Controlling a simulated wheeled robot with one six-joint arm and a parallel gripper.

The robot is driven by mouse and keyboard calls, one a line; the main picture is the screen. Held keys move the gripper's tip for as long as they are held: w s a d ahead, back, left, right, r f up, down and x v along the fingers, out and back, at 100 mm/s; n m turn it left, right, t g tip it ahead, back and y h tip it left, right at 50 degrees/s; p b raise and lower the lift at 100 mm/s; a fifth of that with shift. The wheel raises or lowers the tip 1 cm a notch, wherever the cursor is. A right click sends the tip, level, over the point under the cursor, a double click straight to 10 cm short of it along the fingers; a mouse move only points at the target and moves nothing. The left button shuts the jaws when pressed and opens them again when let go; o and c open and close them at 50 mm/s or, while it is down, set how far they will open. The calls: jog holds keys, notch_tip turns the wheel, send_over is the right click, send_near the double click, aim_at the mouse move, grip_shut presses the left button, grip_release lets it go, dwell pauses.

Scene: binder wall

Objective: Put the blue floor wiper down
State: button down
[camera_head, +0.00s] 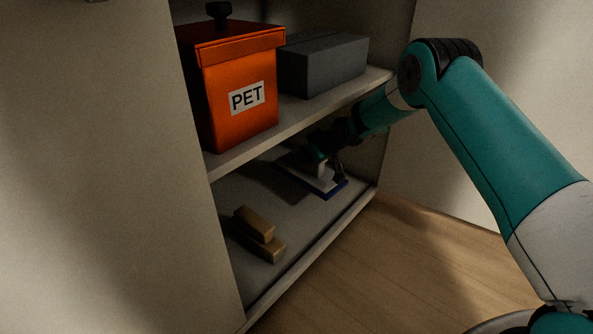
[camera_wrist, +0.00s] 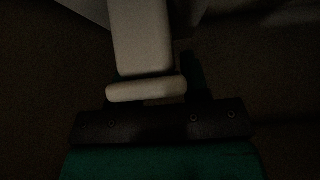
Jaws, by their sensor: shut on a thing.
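The blue floor wiper (camera_head: 333,190) shows in the head view as a flat pale plate with a blue edge, low over or on the right part of the lower shelf. My gripper (camera_head: 327,170) reaches in beneath the upper shelf and is shut on the wiper. The gripper covers part of the wiper, and the grip itself is dark. I cannot tell whether the plate touches the shelf board. The wrist view is very dark; it shows a pale, T-like shape in front of my gripper, which I cannot name surely.
On the lower shelf (camera_head: 222,192), wooden blocks (camera_head: 254,224) lie left of the wiper, with bare board between. The upper shelf (camera_head: 290,116) holds an orange bin (camera_head: 250,118) labelled PET and a grey box (camera_head: 325,66). The cabinet side wall is close on the right.

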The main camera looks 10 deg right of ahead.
aim_at(304, 171)
jog(key=shift+w+a+f+n+b, duration=0.2)
jog(key=shift+w+a+b, duration=0.1)
jog(key=shift+a, duration=0.1)
jog(key=shift+w+a+f+n+b, duration=0.1)
jog(key=shift+w+a+n+b, duration=0.1)
jog(key=shift+a+b, duration=0.15)
notch_tip(304, 171, down, 6)
jog(key=b, duration=0.5)
jog(key=shift+f, duration=0.2)
jog(key=shift+f+b, duration=0.35)
jog(key=shift+f, duration=0.25)
jog(key=c, duration=0.5)
grip_release()
jog(key=shift+s, duration=0.1)
